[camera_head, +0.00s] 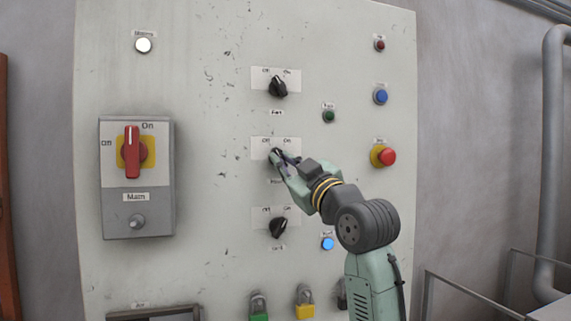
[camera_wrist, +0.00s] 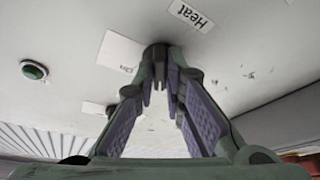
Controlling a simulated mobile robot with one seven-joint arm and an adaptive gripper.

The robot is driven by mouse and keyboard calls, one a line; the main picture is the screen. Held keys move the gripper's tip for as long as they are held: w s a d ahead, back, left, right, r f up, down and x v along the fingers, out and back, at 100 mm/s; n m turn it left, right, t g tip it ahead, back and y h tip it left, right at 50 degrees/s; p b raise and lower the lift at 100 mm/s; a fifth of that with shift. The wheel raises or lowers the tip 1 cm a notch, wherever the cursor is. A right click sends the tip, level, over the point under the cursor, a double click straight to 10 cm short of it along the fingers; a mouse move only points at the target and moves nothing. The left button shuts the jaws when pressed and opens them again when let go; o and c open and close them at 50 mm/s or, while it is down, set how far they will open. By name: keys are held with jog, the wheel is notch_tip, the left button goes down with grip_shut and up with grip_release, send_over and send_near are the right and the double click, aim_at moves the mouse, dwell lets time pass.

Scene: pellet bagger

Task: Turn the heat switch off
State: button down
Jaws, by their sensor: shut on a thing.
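The heat switch is the middle of three black rotary knobs on the grey panel. Its dark knob (camera_head: 274,154) shows partly behind my fingers, on a white plate marked Off and On. In the wrist view the knob (camera_wrist: 156,52) sits between my fingertips, near the "Heat" label (camera_wrist: 191,16). My gripper (camera_head: 281,158) is shut on the knob, reaching in from the lower right; its fingers also fill the wrist view (camera_wrist: 164,82). The fingers hide much of the knob, so I cannot tell which way it points.
A similar black knob (camera_head: 278,87) is above and another (camera_head: 278,228) below. A red emergency button (camera_head: 386,157), green button (camera_head: 329,116) and lit blue button (camera_head: 327,243) lie to the right. The red main switch (camera_head: 132,152) is left. Padlocks (camera_head: 305,302) hang below.

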jog(key=c, duration=1.7)
grip_release()
jog(key=shift+o, duration=0.2)
jog(key=shift+s+d, duration=0.1)
jog(key=v, duration=1.1)
jog(key=shift+s+d+f, duration=0.15)
jog(key=shift+s+f, duration=0.1)
jog(key=shift+s, duration=0.05)
